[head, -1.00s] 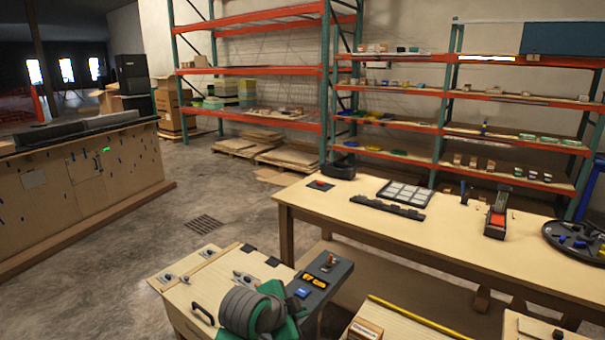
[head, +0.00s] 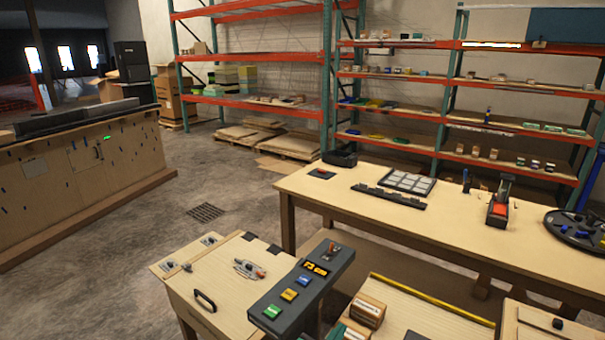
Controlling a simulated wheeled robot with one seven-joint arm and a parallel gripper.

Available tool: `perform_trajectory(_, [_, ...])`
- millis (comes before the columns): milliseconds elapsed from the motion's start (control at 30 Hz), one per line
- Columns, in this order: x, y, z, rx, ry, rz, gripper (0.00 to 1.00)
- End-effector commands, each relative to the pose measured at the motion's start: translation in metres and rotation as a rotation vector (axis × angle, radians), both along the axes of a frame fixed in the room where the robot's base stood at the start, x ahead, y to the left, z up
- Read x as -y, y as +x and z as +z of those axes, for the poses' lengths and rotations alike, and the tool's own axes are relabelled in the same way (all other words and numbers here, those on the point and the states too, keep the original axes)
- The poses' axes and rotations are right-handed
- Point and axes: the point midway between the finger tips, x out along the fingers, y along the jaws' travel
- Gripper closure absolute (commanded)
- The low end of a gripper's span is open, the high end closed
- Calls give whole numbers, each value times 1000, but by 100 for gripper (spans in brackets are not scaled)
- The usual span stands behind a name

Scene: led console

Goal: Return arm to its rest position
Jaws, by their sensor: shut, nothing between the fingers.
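The dark grey console (head: 308,285) lies along the right side of a light wooden worktop. It carries a green button (head: 272,312), a yellow button (head: 289,295), a blue button (head: 303,281), a small display with glowing orange characters (head: 317,269) and a lever switch with a reddish part (head: 332,252) at its far end. The display is too small to read surely. My gripper is not in view, and no part of my arm can be made out for sure. All three buttons are uncovered.
The wooden worktop (head: 215,292) has a black handle (head: 205,301) and a metal clamp (head: 249,268). Small boxes (head: 368,310) stand right of the console. A long table (head: 400,215) with trays and tools stands behind. Open concrete floor (head: 130,245) lies to the left.

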Motion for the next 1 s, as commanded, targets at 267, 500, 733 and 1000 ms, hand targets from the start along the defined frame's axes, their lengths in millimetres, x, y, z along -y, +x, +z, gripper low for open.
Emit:
perform_trajectory(267, [5, -55, -51, -20, -189, 182, 100])
perform_trajectory(500, [-4, -117, -90, -35, -286, 335, 100])
perform_trajectory(733, [-19, -189, -118, -41, -324, 456, 100])
perform_trajectory(1000, [-45, -280, -129, -26, -310, 556, 100])
